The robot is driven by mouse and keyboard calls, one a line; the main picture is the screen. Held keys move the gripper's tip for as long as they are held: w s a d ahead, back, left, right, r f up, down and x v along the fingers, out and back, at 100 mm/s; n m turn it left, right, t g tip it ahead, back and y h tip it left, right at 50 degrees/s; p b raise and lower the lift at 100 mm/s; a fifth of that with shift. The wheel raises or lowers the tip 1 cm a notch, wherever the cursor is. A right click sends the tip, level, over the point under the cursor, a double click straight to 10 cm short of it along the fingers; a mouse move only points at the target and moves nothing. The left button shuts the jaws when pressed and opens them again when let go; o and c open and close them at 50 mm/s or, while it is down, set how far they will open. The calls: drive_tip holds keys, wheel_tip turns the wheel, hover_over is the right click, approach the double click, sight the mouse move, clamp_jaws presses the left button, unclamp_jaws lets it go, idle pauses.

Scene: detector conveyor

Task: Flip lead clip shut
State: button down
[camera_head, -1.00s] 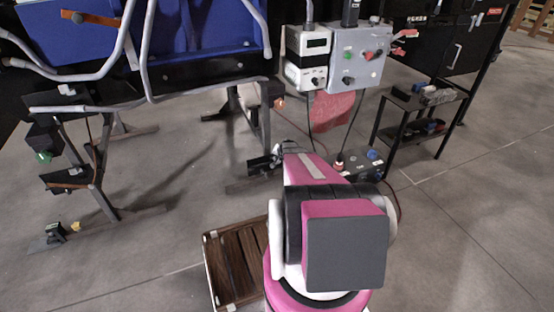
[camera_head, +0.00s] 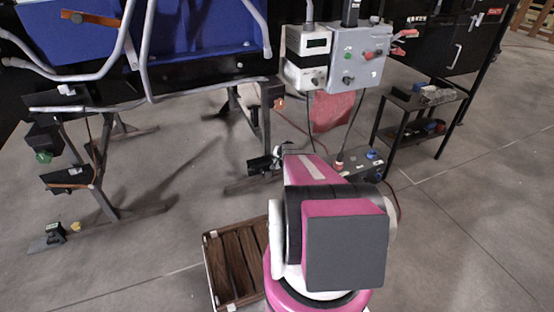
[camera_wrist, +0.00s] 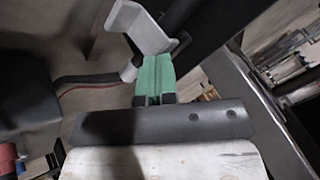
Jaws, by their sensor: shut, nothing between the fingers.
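In the wrist view, a pale grey bent lever (camera_wrist: 138,30), which looks like the lead clip, stands just beyond my fingertips. Its lower end is by a dark cable (camera_wrist: 90,78) coming in from the left. My gripper (camera_wrist: 155,62) has green fingers side by side with a thin seam between them, shut and empty. The fingertips are close beside the lever's base; I cannot tell whether they touch it. How far the lever is closed is unclear. In the head view, my arm hides most of the gripper and the clip is not clear.
A blue-sided conveyor (camera_head: 190,35) on dark legs stands at the back left. A grey control box (camera_head: 360,55) hangs at the back, with a small shelf (camera_head: 425,105) to its right. A brown slatted crate (camera_head: 210,270) lies on the floor beside my arm. The right floor is clear.

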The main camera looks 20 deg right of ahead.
drive_tip(key=shift+r, duration=0.1)
idle(0.3)
drive_tip(key=shift+w+r, duration=0.2)
drive_tip(key=shift+r, duration=0.75)
drive_tip(key=shift+w+r, duration=0.15)
drive_tip(key=shift+r, duration=0.8)
drive_tip(key=r, duration=0.3)
drive_tip(key=w+r, duration=0.1)
drive_tip(key=r, duration=0.1)
